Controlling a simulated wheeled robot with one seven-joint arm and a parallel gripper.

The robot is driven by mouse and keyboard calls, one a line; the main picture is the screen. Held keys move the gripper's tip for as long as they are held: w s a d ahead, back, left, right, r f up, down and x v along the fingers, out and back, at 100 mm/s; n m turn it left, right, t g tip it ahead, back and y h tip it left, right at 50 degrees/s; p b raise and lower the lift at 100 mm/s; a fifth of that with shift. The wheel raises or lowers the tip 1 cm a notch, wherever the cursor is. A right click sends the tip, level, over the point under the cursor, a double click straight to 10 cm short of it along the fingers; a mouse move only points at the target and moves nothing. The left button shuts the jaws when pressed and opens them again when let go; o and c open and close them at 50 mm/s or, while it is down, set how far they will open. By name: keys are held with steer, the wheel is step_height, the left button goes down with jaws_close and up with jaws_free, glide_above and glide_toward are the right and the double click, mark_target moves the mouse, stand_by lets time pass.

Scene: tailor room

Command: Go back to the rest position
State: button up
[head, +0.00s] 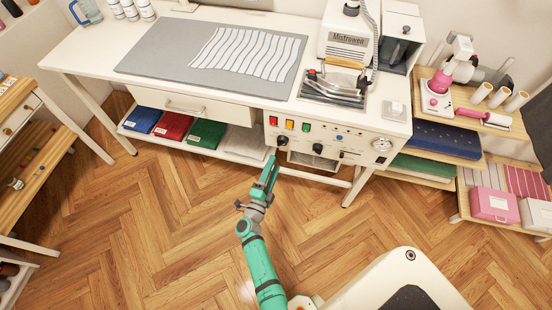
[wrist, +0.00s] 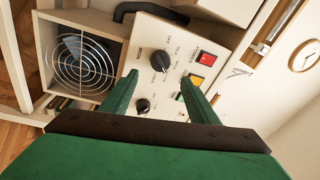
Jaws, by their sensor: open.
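My gripper (head: 269,172) is at the end of my green arm, in front of the white control panel (head: 325,133) of the ironing table. In the wrist view my gripper (wrist: 158,88) has its two green fingers apart, with nothing between them. Behind the fingers are a large black knob (wrist: 160,62) and a small black knob (wrist: 142,104). A red switch (wrist: 205,58) and a yellow switch (wrist: 196,82) are to the right. A green switch is partly hidden by the right finger. I cannot tell whether a finger touches the panel.
The white table (head: 90,48) bears a grey mat (head: 145,62) with striped cloth (head: 250,52) and an iron (head: 338,82). Folded cloths lie on the shelf below. A fan grille (wrist: 84,61) is left of the panel. The wooden floor (head: 150,220) left of my arm is clear.

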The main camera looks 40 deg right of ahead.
steer(key=shift+s+a, duration=0.35)
steer(key=shift+a, duration=0.05)
steer(key=shift+a, duration=0.1)
steer(key=s+a+r+n+t+y, duration=0.4)
steer(key=s+a+n+y, duration=0.1)
steer(key=s+a+n, duration=0.35)
steer(key=s+a+r+n+t+y, duration=0.3)
steer(key=s+a+r+n+y, duration=0.15)
steer(key=s+a+n, duration=0.4)
steer(key=s+a+r+n+g+y, duration=0.2)
steer(key=s+a+r+n+y, duration=0.4)
steer(key=s, duration=0.8)
steer(key=a+r+n, duration=0.3)
steer(key=a+r, duration=0.2)
steer(key=shift+a+r+n, duration=0.2)
steer(key=shift+r+n, duration=0.1)
steer(key=shift+n, duration=0.1)
steer(key=c, duration=0.6)
steer(key=shift+d, duration=0.2)
